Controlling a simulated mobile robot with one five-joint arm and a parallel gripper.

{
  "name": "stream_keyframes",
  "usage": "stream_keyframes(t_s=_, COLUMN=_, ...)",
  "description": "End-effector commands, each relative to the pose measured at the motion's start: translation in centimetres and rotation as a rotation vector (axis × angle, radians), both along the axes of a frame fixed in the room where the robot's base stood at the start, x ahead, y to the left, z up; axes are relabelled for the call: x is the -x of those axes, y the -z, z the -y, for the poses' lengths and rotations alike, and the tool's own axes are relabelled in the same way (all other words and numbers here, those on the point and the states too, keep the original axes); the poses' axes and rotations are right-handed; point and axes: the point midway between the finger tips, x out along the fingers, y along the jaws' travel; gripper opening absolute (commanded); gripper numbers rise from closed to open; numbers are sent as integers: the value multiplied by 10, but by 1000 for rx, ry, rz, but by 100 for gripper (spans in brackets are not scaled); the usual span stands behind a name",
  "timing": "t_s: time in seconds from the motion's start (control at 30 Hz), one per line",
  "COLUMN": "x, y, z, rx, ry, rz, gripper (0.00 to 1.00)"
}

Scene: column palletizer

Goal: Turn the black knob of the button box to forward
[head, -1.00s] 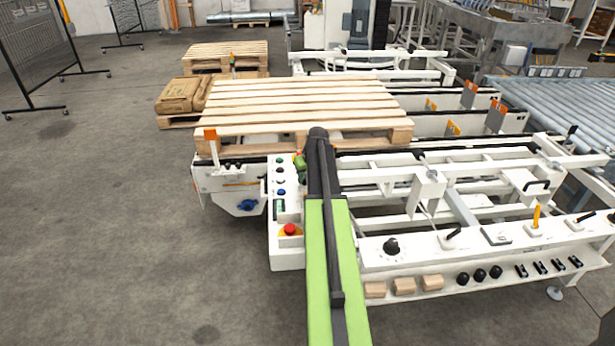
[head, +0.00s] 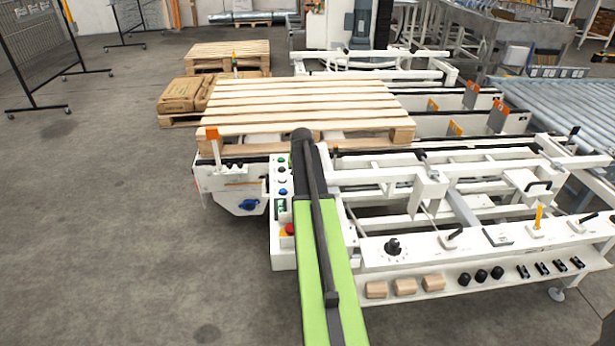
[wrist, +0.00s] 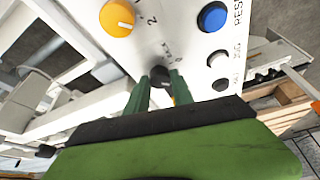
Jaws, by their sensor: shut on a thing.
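The white button box (head: 284,258) stands at the near left corner of the machine, left of my green arm in the head view. In the wrist view its panel (wrist: 185,38) fills the upper middle. The small black knob (wrist: 160,72) sits on this panel below printed marks. My gripper (wrist: 161,81) has its two green fingers on either side of the knob and is shut on it. Which mark the knob points at is too small to tell. In the head view my arm hides most of the gripper and the knob.
A yellow knob (wrist: 117,18) and a blue button (wrist: 212,16) are close by on the panel. A red stop button (head: 289,230) is on the box's near end. A wooden pallet (head: 300,105) lies behind the box. Open floor (head: 130,230) is at left.

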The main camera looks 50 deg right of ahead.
Motion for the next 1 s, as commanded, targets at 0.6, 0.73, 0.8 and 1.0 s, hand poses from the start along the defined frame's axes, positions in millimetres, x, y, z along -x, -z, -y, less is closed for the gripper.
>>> stream_keyframes(t_s=0.6, x=1, y=0, z=1, rx=0, ry=7, rz=0, gripper=50)
stream_keyframes(t_s=0.73, x=1, y=0, z=1, rx=-1, ry=7, rz=-1, gripper=50)
stream_keyframes(t_s=0.8, x=1, y=0, z=1, rx=-1, ry=7, rz=-1, gripper=50)
stream_keyframes(t_s=1.0, x=3, y=-10, z=-2, rx=-1, ry=6, rz=0, gripper=50)
